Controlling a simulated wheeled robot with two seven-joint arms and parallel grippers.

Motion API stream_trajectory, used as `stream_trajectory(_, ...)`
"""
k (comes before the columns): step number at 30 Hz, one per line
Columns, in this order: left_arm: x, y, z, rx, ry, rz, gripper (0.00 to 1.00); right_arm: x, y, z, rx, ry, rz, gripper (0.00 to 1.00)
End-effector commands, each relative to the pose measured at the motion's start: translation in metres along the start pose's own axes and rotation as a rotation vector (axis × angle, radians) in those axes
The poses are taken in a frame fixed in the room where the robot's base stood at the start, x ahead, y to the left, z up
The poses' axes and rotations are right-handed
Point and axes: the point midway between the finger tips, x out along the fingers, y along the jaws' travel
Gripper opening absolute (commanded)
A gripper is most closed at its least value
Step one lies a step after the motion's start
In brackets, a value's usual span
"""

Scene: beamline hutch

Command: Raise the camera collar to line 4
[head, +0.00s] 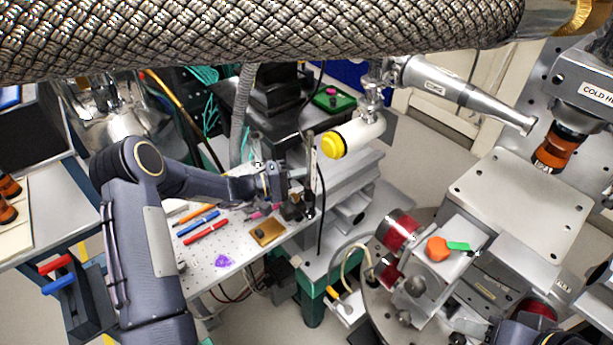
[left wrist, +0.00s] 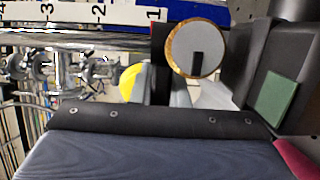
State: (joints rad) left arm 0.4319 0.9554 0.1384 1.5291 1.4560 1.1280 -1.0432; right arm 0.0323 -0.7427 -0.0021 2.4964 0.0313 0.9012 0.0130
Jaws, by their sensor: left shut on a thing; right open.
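An upright post with a pale scale strip (head: 312,160) stands at the far right edge of the perforated bench. The scale (left wrist: 100,14) lies sideways across the top of the left wrist view, with 1, 2 and 3 readable. My left gripper (head: 286,188) is shut at the post, low on it. A round grey disc with a copper rim and dark slot (left wrist: 197,50) sits between dark parts close to the 1 mark. It seems to belong to the camera collar. The collar's body is mostly hidden by the gripper. Of my right arm only a dark part shows at bottom right.
A white cylinder with a yellow cap (head: 335,145) hangs just right of the post. Pens, a brass plate (head: 267,232) and a purple piece (head: 223,261) lie on the bench (head: 205,265). A braided hose (head: 250,40) crosses the top. A metal stage with red drums stands lower right.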

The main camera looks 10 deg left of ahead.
Motion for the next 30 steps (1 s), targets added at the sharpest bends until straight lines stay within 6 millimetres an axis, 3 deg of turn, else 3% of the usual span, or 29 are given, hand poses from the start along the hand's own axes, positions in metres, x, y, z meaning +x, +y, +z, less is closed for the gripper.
stream_trajectory(6,0.000,0.010,-0.001,0.002,0.000,0.001,0.00,0.001,0.000,0.001,0.000,0.000,0.000,0.46)
stream_trajectory(15,0.000,0.091,-0.001,0.009,0.002,0.006,0.00,0.005,0.003,0.003,0.000,0.000,0.000,0.46)
stream_trajectory(19,0.000,0.114,-0.001,0.006,0.002,0.006,0.00,0.006,0.003,0.003,0.000,0.000,0.000,0.46)
stream_trajectory(30,0.000,0.123,-0.001,0.002,0.002,0.005,0.00,0.006,0.003,0.003,0.000,0.000,0.000,0.46)
